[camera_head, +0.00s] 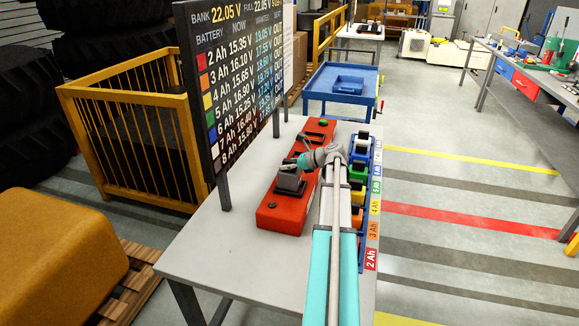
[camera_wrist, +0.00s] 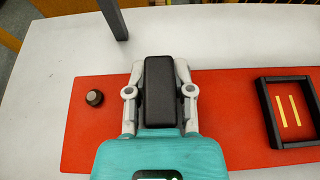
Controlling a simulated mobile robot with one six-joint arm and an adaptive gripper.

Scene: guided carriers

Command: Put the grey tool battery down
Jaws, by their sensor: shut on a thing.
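My gripper (camera_wrist: 159,75) is shut on the grey tool battery (camera_wrist: 159,95), a dark block between its two pale fingers in the wrist view. The battery (camera_head: 290,181) also shows in the head view, over the near part of a long red board (camera_head: 280,219) on the table. In the wrist view, a black frame (camera_wrist: 270,115) with two yellow strips inside stands empty on the board, right of the battery. A dark knob (camera_wrist: 95,98) is to its left. What lies directly under the battery is hidden, and I cannot tell whether it touches the board.
A blue rack (camera_head: 362,240) with several coloured batteries lines the table's right side, beside Ah labels. A black display board (camera_head: 235,80) stands at the left edge. The grey table (camera_head: 215,250) is clear at front left. A blue cart (camera_head: 343,84) stands behind.

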